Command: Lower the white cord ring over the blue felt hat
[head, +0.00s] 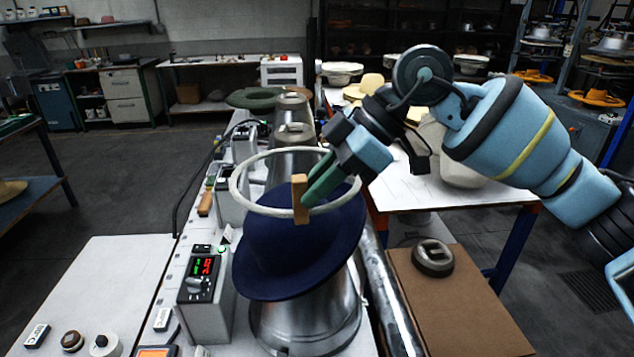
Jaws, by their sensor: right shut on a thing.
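The blue felt hat (285,255) is a dark navy, wide-brimmed hat on a metal press form (300,325), its brim tilted in the picture. The white cord ring (262,156) appears over the hat's crown, with a wooden handle block (300,199) at its front right and another wooden piece (205,203) near its left side. My right gripper (315,192) comes in from the right and is shut on the front wooden handle block. I cannot tell how far the ring is above the crown. My left gripper is not in view.
A control box with a red display (204,265) stands left of the hat. More metal forms stand behind it in a row. A white table (440,190) with pale hats is at the right. A brown board (465,310) holds a dark round weight (432,258).

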